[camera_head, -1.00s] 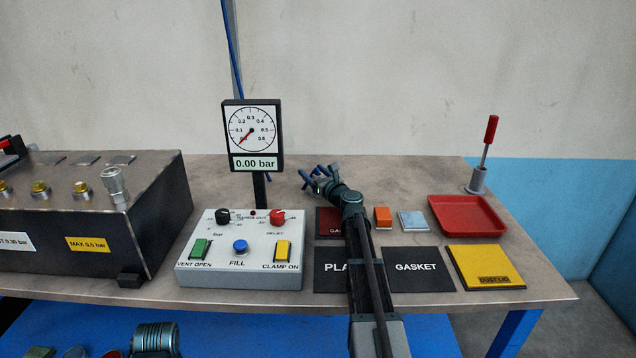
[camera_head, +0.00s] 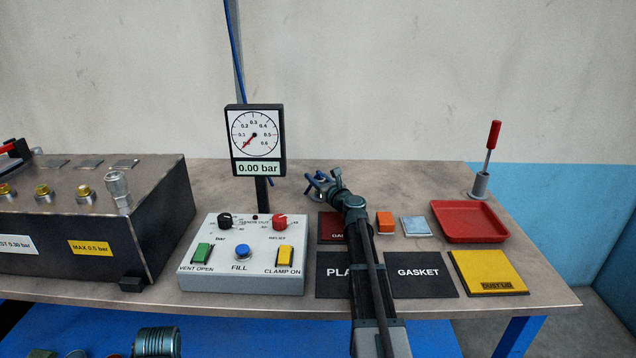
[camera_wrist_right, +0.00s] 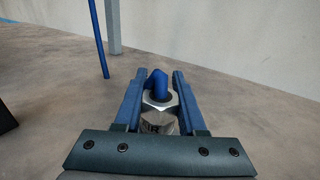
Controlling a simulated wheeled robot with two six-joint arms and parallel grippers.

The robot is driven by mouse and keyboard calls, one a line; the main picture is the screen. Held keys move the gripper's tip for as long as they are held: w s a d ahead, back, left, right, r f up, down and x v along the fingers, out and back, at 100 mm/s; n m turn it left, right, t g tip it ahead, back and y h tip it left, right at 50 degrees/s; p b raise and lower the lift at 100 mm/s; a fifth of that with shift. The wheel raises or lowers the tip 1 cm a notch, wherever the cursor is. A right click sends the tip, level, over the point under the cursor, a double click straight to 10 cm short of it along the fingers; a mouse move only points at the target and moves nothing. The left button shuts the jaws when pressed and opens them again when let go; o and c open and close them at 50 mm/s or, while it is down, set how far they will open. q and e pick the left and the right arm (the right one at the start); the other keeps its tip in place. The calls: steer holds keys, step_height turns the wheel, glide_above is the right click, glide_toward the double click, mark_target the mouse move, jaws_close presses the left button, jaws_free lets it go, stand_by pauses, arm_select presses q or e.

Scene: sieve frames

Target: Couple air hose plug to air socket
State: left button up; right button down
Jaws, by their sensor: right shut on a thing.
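The air hose plug (camera_wrist_right: 160,108) is a silver hex fitting with a blue hose end bending out of it. In the right wrist view it sits between the two blue-grey fingers of my right gripper (camera_wrist_right: 158,92), which is shut on it. In the head view my right gripper (camera_head: 322,184) is low over the back of the bench, right of the gauge, with the plug mostly hidden by it. The air socket is probably the upright silver fitting (camera_head: 118,188) on top of the dark metal box, far to the left of my right gripper. My left gripper is not in view.
The pressure gauge (camera_head: 255,140), reading 0.00 bar, and the control box (camera_head: 243,254) stand between gripper and metal box (camera_head: 160,225). A blue hose (camera_wrist_right: 99,40) hangs behind. Right are a red tray (camera_head: 470,222), pads and a red-handled tool (camera_head: 490,150). Bench behind the gripper is clear.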

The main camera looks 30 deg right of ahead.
steer(key=shift+r, duration=0.2)
steer(key=shift+r+p, duration=0.75)
steer(key=shift+p, duration=0.15)
steer(key=shift+s+a+r+p, duration=0.1)
steer(key=shift+s+r+p, duration=0.05)
steer(key=shift+r+p, duration=0.4)
steer(key=shift+s+a+r+p, duration=0.1)
steer(key=shift+r+p, duration=0.45)
steer(key=s+a+r+p, duration=0.1)
steer(key=s+a, duration=0.6)
steer(key=s, duration=0.6)
steer(key=shift+s+a, duration=0.15)
steer(key=shift+a, duration=0.2)
